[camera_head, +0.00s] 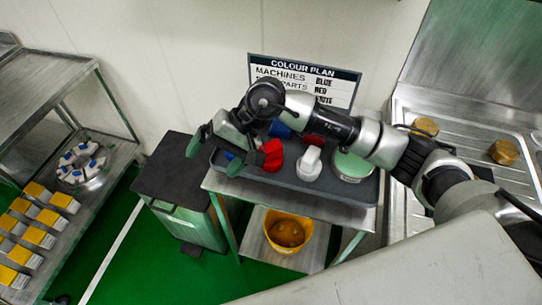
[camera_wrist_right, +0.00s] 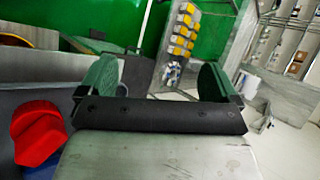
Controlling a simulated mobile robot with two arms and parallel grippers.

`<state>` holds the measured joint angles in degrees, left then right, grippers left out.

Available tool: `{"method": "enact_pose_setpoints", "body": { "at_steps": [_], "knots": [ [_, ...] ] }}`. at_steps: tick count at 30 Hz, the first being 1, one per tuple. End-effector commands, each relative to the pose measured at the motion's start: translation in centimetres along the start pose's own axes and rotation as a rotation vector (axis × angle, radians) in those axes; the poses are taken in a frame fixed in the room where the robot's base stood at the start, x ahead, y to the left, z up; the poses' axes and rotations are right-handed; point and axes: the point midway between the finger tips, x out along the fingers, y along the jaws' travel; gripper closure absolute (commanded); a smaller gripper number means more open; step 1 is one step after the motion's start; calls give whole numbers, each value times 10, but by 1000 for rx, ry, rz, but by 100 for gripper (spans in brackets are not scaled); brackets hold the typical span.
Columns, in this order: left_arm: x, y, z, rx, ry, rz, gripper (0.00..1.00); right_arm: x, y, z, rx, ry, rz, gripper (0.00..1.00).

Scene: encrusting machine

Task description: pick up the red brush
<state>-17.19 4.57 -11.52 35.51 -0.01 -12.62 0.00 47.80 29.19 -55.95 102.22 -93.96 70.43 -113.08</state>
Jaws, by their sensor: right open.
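A bright red object (camera_head: 271,155), apparently the red brush, lies at the left part of the grey tray (camera_head: 345,194). Its outline is partly hidden by my right arm and blends with other items. A red thing also shows at the lower left of the wrist view (camera_wrist_right: 38,132), with blue beside it, outside the jaws. My right gripper (camera_head: 213,160) is open, over the tray's left end, left of the red object. In the wrist view its two green fingers (camera_wrist_right: 157,66) stand wide apart with nothing between them. My left gripper is not in view.
On the tray are a white object (camera_head: 310,164), a blue one (camera_head: 280,129), another red one (camera_head: 314,140) and a round green-white container (camera_head: 352,166). An orange bucket (camera_head: 288,232) stands below. A dark-topped bin (camera_head: 172,172) is left; a metal sink (camera_head: 465,128) is right.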

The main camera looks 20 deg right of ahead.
Motion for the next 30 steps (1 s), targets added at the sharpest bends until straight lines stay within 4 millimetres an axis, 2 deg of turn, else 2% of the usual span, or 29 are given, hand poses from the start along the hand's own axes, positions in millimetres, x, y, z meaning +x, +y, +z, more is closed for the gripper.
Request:
{"method": "enact_pose_setpoints", "body": {
  "at_steps": [1,3,6,9,12,14,21,26,30],
  "knots": [
    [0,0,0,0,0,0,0,-14,17,-17,-91,51,148,7],
    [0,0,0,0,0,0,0,-35,40,-37,-195,95,348,7],
    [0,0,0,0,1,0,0,-67,64,-57,-284,125,576,7],
    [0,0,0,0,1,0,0,-91,78,-68,-327,132,720,7],
    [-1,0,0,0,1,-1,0,-101,85,-72,-340,130,788,7],
    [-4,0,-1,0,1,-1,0,-99,90,-74,-342,126,800,7],
    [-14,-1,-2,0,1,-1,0,-73,115,-83,-341,125,799,7],
    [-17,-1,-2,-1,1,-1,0,-64,122,-86,-343,127,797,7],
    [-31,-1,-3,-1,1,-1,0,-54,131,-90,-340,123,797,7]
  ]
}}
